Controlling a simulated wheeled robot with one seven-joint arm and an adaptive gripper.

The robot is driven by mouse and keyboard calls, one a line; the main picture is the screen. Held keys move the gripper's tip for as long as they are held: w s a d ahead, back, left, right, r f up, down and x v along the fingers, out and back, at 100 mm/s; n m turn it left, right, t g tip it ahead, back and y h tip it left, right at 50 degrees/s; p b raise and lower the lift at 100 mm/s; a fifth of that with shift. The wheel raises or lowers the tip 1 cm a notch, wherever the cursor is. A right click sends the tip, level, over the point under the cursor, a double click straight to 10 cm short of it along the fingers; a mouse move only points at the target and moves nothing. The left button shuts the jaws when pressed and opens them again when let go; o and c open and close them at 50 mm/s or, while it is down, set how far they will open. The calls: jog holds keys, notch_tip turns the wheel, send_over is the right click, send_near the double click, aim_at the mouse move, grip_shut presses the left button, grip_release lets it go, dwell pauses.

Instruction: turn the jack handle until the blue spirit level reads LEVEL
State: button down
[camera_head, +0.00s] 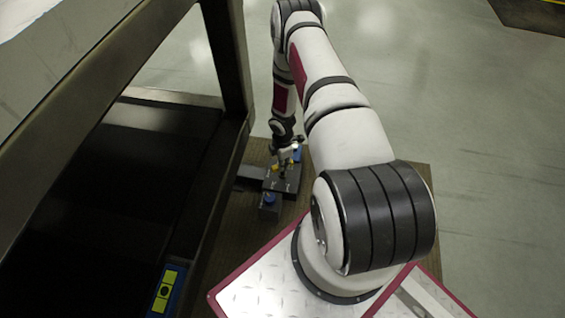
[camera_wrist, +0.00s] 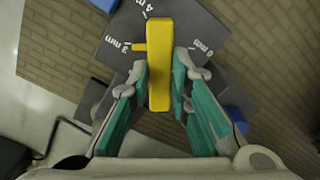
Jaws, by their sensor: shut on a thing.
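The yellow jack handle (camera_wrist: 159,65) stands between my gripper's teal-padded fingers (camera_wrist: 160,85) in the wrist view, and they are shut on it. Its small side pointer (camera_wrist: 138,47) points left, toward the left mark on the dark jack top (camera_wrist: 185,20); other marks there read 4 mm and 0 mm. In the head view my gripper (camera_head: 287,152) is over the dark jack block (camera_head: 283,183), with only a bit of yellow visible. The blue spirit level (camera_head: 166,291) with yellow faces lies at lower left; its dark round spot shows, but no readable word.
A dark frame (camera_head: 236,70) with a post rises close to the left of my arm. The jack sits on a brown brick-patterned surface (camera_head: 228,222). Grey floor to the right is open.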

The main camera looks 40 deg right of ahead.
jog(key=shift+d+m, duration=0.1)
jog(key=shift+m, duration=0.3)
jog(key=c, duration=1.5)
grip_release()
jog(key=shift+r, duration=0.1)
notch_tip(320, 180, up, 12)
jog(key=shift+f, duration=0.1)
